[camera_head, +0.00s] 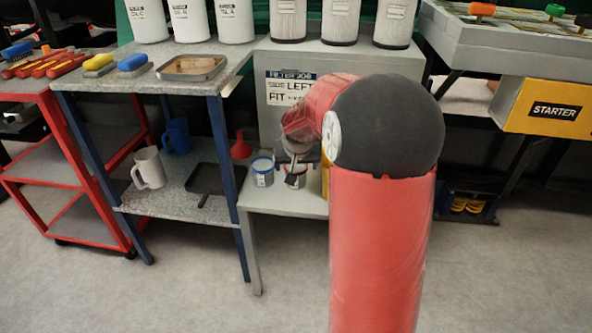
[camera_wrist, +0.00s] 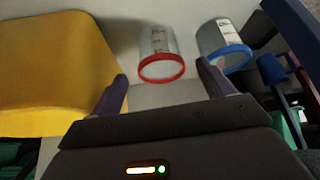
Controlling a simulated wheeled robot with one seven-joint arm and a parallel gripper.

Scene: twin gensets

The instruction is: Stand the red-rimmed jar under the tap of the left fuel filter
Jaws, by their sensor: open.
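The red-rimmed jar (camera_wrist: 158,44) stands on a pale surface in the wrist view, in front of the gap between my fingers. It is clear-walled with markings on its side. In the head view the red-rimmed jar (camera_head: 295,183) is mostly hidden behind my gripper (camera_head: 294,168). My gripper (camera_wrist: 162,74) is open, with one finger to each side of the jar's rim, and I see no clear contact. I cannot make out the left fuel filter or its tap. A sign (camera_head: 290,88) reading "FILTER JOB" and "LEFT" hangs behind my arm, which covers part of it.
A blue-rimmed jar (camera_wrist: 222,42) stands close to the right in the wrist view. A yellow block (camera_wrist: 48,70) fills the left there. In the head view a red funnel (camera_head: 240,148), a dark tray (camera_head: 212,180) and a white mug (camera_head: 148,168) are left of the jars.

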